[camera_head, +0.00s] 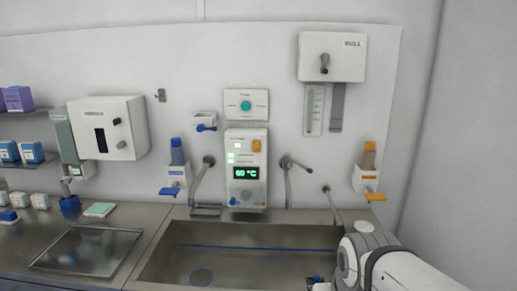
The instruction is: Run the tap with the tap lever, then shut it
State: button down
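A steel sink (155,262) stands against the back panel. A grey tap (289,182) comes from the panel above the sink, right of the control unit, with a short lever-like arm (301,166) pointing right. A second grey tap (198,180) is left of the unit. A blue lever (206,128) sits on a small white fitting above it. I cannot tell which of these is the tap lever, and no water stream is discernible. My white arm enters at lower right; what may be my gripper (318,282) is at the bottom edge, apart from the taps, its fingers unclear.
The control unit (247,190) shows 60 °C. Blue (176,172) and orange (366,178) dispensers flank the taps. A white box (332,57) hangs upper right, another dispenser (108,128) left. Counter (90,250) and loaded shelves fill the left. The space above the sink is clear.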

aim_at(287, 156)
jog(key=u, duration=0.05)
jog(key=k, duration=0.6)
jog(key=z, duration=0.6)
jog(key=i, duration=1.15)
jog(key=z, duration=0.1)
